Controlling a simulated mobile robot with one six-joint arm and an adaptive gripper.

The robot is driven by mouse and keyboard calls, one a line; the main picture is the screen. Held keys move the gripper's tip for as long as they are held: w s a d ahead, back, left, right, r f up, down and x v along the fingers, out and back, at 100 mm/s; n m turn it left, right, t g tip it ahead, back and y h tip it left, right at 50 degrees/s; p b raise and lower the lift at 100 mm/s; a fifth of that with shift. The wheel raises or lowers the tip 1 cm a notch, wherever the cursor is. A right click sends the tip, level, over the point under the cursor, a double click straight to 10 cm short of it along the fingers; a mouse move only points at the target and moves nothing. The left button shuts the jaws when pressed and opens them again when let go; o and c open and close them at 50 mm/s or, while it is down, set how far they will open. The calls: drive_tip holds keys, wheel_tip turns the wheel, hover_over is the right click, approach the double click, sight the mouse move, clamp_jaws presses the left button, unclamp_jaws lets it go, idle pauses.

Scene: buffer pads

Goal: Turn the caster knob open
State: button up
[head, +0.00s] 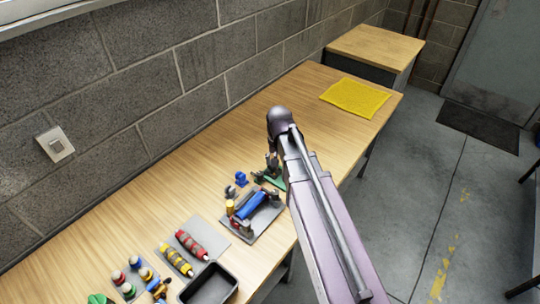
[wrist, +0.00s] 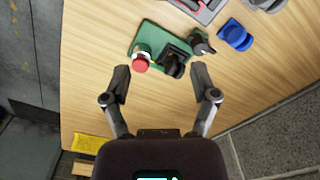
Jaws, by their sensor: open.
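A green plate (wrist: 150,38) lies on the wooden table in the wrist view, carrying a red round knob (wrist: 141,66) and a black fixture (wrist: 174,66). A dark knob-like part (wrist: 201,42) sits at the plate's right end. I cannot tell for certain which of these is the caster knob. My gripper (wrist: 161,82) is open and empty, its two fingers apart on either side of the plate's near edge, the red knob and black fixture between them in the picture. In the head view the green plate (head: 278,183) is mostly hidden by my arm and gripper.
A blue part (wrist: 236,35) and a grey plate with a blue roller (head: 252,204) are close by. Red and yellow rollers (head: 191,246), a black tray (head: 209,284) and small coloured parts stand nearer. A yellow mat (head: 360,97) lies at the far end. A block wall runs behind.

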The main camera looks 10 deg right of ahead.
drive_tip(key=s+d+n, duration=0.1)
drive_tip(key=s+d, duration=0.2)
drive_tip(key=s, duration=0.2)
drive_tip(key=s+d+r+n+p, duration=0.1)
drive_tip(key=s+d, duration=0.2)
drive_tip(key=s, duration=0.2)
drive_tip(key=shift+s+r, duration=0.3)
drive_tip(key=shift+s, duration=0.05)
